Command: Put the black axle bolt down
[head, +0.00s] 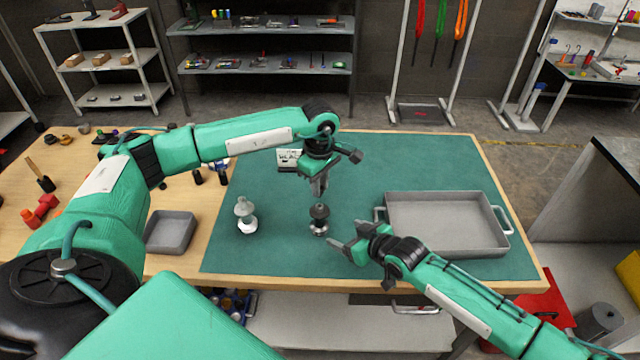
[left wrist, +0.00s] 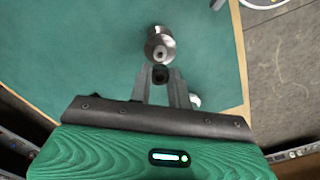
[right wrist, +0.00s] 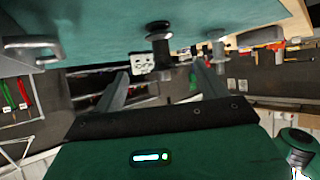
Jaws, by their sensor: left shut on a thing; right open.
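My left gripper (head: 319,188) points down over the middle of the green mat. In the left wrist view a small black piece, the black axle bolt (left wrist: 160,74), sits between its fingertips. In the head view the bolt is hard to make out. Just below stands a silver fixture with a dark top (head: 319,222), which also shows in the left wrist view (left wrist: 160,44). I cannot tell whether the bolt touches it. My right gripper (head: 347,245) is open and empty, low over the mat, right of the fixture; its spread fingers show in the right wrist view (right wrist: 160,78).
A second silver piece (head: 246,216) stands to the left. A large grey tray (head: 447,246) with handles is at the right, a small grey tray (head: 170,232) at the left. A printed card (head: 288,160) is behind my left gripper. The mat's back right is clear.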

